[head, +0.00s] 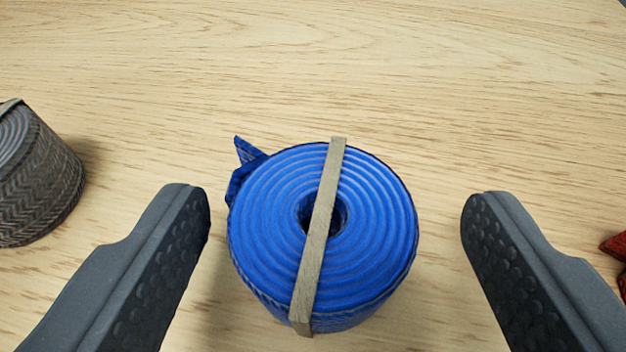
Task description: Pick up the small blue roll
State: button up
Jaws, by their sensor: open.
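The small blue roll (270,220) stands on the wooden surface, its coiled end facing up toward the camera. A beige band (318,240) runs across its top and over its near side. A loose strap end sticks out at its upper left. My gripper (336,205) is open, with one dark finger to the left of the roll and the other to the right. There is a visible gap between the roll and each finger, and nothing is held. How high the fingertips are above the surface is hard to tell.
A grey roll (40,185) with a band stands at the left edge, partly cut off, close to my left finger. Part of a red item (616,246) shows at the right edge. The wooden surface (330,70) behind the blue roll is clear.

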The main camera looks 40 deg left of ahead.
aim_at(321, 186)
jog(key=shift+b+x, duration=0.45)
jog(key=shift+x, duration=1.5)
jog(key=shift+s+a, duration=0.15)
jog(key=c, duration=1.1)
jog(key=shift+o, duration=0.2)
